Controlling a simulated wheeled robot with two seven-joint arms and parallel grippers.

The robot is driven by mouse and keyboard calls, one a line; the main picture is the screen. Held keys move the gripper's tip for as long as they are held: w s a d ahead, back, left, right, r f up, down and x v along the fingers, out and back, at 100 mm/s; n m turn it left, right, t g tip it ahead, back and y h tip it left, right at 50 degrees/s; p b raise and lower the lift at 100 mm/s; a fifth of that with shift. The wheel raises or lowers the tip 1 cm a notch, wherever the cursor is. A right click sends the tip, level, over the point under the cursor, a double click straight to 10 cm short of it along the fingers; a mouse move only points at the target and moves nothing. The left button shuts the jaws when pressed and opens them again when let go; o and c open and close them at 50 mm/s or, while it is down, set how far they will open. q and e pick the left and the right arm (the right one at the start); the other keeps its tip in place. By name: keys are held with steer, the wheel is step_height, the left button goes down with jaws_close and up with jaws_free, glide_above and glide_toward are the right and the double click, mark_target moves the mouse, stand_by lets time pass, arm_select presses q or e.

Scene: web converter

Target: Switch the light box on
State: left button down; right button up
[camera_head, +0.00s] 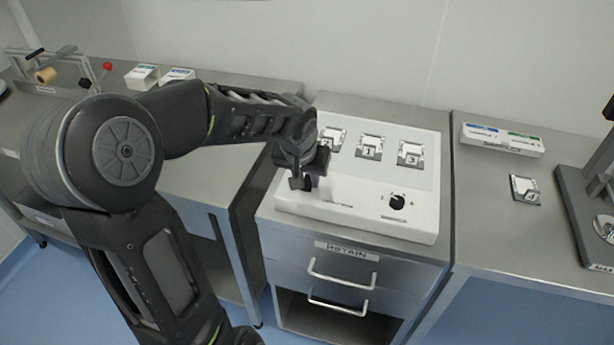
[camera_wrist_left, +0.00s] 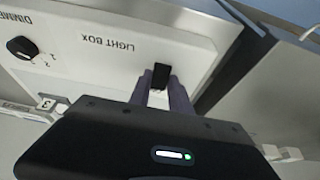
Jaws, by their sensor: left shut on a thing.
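The light box (camera_head: 355,210) is a white slab on the steel cabinet top. Its upper panel is pale grey, with no clear glow. In the left wrist view the front face (camera_wrist_left: 110,65) carries the words LIGHT BOX, a black switch (camera_wrist_left: 161,74) and a black dimmer knob (camera_wrist_left: 22,47). The knob also shows in the head view (camera_head: 397,201). My left gripper (camera_head: 311,182) is at the box's left front, over the switch, which it hides in the head view. Its fingers (camera_wrist_left: 166,95) are shut on the switch, one on each side. My right gripper is not in view.
Several numbered cards, such as card 1 (camera_head: 369,147) and card 3 (camera_head: 410,153), lie on the panel. A drawer labelled RETAIN (camera_head: 346,251) is below. A right-hand bench holds card 4 (camera_head: 524,190), a white tray (camera_head: 502,140) and a dark stand (camera_head: 585,215).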

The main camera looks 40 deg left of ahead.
arm_select(q)
steer(key=g+p, duration=0.1)
steer(key=p, duration=0.1)
steer(key=w+g+h+p, duration=0.1)
steer(key=g+p, duration=0.1)
steer(key=shift+r+p, duration=0.3)
steer(key=shift+r, duration=0.1)
steer(key=shift+w+a+f+g+h+p, duration=0.15)
steer(key=shift+g+p, duration=0.15)
steer(key=shift+g, duration=0.15)
steer(key=shift+a+f+g+h+p, duration=0.15)
steer(key=shift+g+p, duration=0.1)
steer(key=shift+g, duration=0.2)
steer(key=shift+d, duration=0.1)
steer(key=c, duration=1.2)
jaws_free()
steer(key=shift+r+b, duration=0.3)
steer(key=shift+r, duration=0.2)
steer(key=r, duration=0.2)
steer(key=r+b, duration=0.1)
steer(key=r, duration=0.3)
steer(key=shift+w+r, duration=0.25)
steer(key=shift+r, duration=0.1)
